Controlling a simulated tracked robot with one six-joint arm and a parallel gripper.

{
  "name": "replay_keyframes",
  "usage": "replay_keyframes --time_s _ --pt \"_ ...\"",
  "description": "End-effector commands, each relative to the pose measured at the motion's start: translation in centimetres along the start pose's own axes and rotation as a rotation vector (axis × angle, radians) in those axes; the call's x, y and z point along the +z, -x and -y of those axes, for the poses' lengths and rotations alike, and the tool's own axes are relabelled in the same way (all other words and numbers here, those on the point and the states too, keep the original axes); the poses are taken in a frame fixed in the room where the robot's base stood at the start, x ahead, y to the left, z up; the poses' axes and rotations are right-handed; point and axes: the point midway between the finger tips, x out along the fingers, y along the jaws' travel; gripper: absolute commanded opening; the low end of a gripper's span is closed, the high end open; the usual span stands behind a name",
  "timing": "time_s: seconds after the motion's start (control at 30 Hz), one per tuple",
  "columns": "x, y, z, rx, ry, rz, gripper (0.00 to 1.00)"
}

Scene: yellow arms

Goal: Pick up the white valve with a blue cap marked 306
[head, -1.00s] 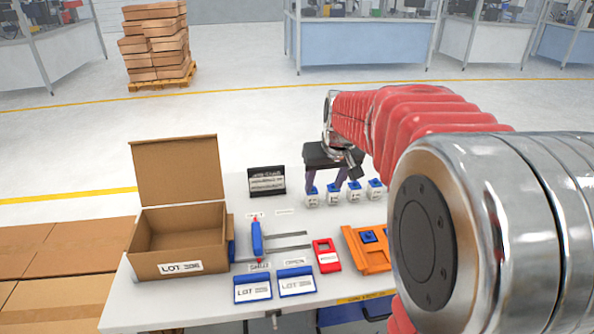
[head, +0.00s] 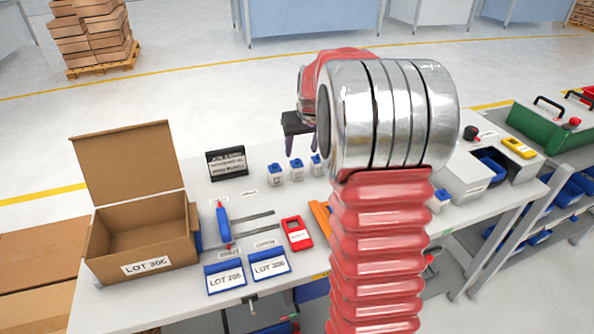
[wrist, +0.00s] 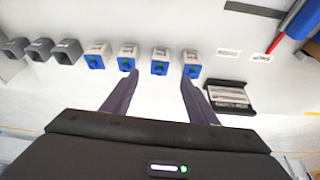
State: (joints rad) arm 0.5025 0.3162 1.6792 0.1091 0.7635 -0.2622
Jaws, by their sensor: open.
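Several white valves with blue caps stand in a row on the table. In the head view I see three of them (head: 276,175) (head: 297,170) (head: 317,165); my arm hides what is further right. In the wrist view the row shows several valves, from the far left one (wrist: 96,58) to the far right one (wrist: 191,66). Their numbers are too small to read, so I cannot tell which is 306. My gripper (wrist: 160,80) is open and empty. Its fingers point at the row, with one valve (wrist: 160,64) between the tips in the picture. It also shows above the row in the head view (head: 300,148).
A black sign (head: 227,163) stands left of the valves. An open carton (head: 143,260) marked LOT 306 is at the left. A red device (head: 296,234) and two blue-edged lot trays (head: 226,281) (head: 269,267) lie in front. Grey square holders (wrist: 40,50) stand beside the row.

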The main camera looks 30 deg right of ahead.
Motion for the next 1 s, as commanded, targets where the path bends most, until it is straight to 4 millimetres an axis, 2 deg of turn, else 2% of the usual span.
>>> replay_keyframes --time_s 0.5,0.63,1.0 --pt "0.0 -7.3 0.0 0.0 -0.001 0.001 0.53" --pt "0.0 -8.0 -0.1 0.001 -0.001 0.0 0.53" --pt "0.0 -8.2 -0.1 0.001 -0.002 0.0 0.53"
